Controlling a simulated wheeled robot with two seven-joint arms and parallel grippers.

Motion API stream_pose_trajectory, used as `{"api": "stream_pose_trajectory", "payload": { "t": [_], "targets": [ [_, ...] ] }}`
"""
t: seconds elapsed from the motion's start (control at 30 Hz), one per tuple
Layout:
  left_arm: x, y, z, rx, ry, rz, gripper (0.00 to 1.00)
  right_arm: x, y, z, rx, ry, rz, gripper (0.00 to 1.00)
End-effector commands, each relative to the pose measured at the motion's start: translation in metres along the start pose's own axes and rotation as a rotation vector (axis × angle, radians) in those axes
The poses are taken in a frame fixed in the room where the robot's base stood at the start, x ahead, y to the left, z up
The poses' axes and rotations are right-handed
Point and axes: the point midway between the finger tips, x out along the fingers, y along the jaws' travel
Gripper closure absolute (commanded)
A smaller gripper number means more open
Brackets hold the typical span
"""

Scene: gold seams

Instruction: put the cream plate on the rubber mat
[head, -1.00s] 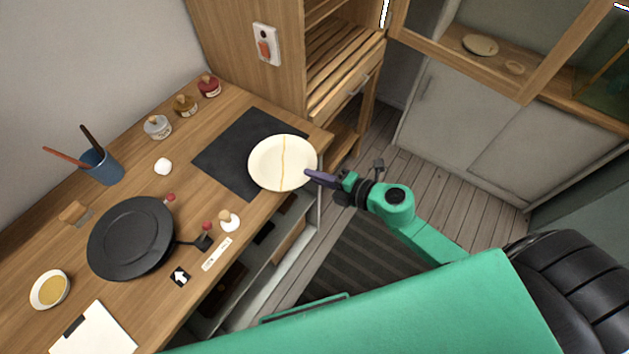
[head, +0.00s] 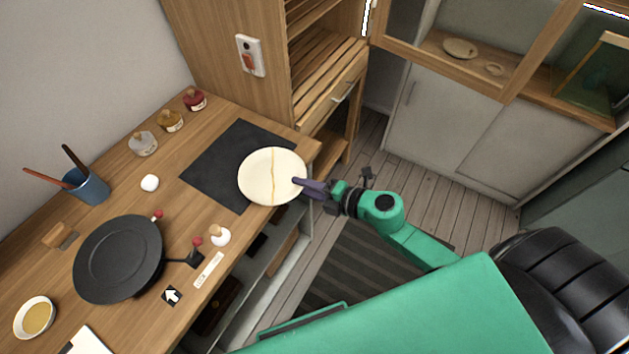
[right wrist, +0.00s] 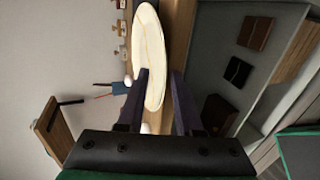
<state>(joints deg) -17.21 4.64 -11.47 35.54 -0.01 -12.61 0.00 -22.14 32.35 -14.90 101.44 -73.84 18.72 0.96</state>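The cream plate (head: 258,178) is round with a golden seam. In the head view it covers the front right part of the dark rubber mat (head: 215,165) and reaches past the counter's front edge. I cannot tell if it rests on the mat. My right gripper (head: 298,185) is at the plate's right rim. In the right wrist view its two fingers (right wrist: 160,85) stand apart, with the plate's near rim (right wrist: 152,55) seen in the gap, beside the left-hand finger. Contact is unclear. My left gripper is not in view.
A black pan (head: 118,258), a blue cup of utensils (head: 90,188), several jars (head: 143,143), a white egg-like object (head: 149,183) and a bowl (head: 35,317) stand on the wooden counter. A wooden shelf unit (head: 225,60) rises behind the mat. Open shelving lies below the counter edge.

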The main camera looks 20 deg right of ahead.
Motion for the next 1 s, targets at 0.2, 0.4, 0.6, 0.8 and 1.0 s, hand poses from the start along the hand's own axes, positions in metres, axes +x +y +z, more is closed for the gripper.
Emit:
{"api": "stream_pose_trajectory", "payload": {
  "t": [0.2, 0.4, 0.6, 0.8, 1.0],
  "targets": [
    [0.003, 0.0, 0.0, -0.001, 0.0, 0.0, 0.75, -0.027, 0.002, -0.001, 0.0, 0.002, -0.004, 0.65],
    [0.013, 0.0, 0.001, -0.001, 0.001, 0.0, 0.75, -0.071, 0.0, -0.001, 0.003, 0.001, -0.005, 0.65],
    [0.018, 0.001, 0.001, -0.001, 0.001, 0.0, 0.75, -0.109, 0.003, -0.001, 0.005, -0.001, -0.001, 0.65],
    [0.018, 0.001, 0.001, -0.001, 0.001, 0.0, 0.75, -0.123, 0.005, 0.0, 0.0, -0.001, 0.0, 0.65],
    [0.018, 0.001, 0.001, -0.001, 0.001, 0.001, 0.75, -0.122, 0.005, 0.001, 0.002, -0.002, 0.0, 0.65]
  ]
}}
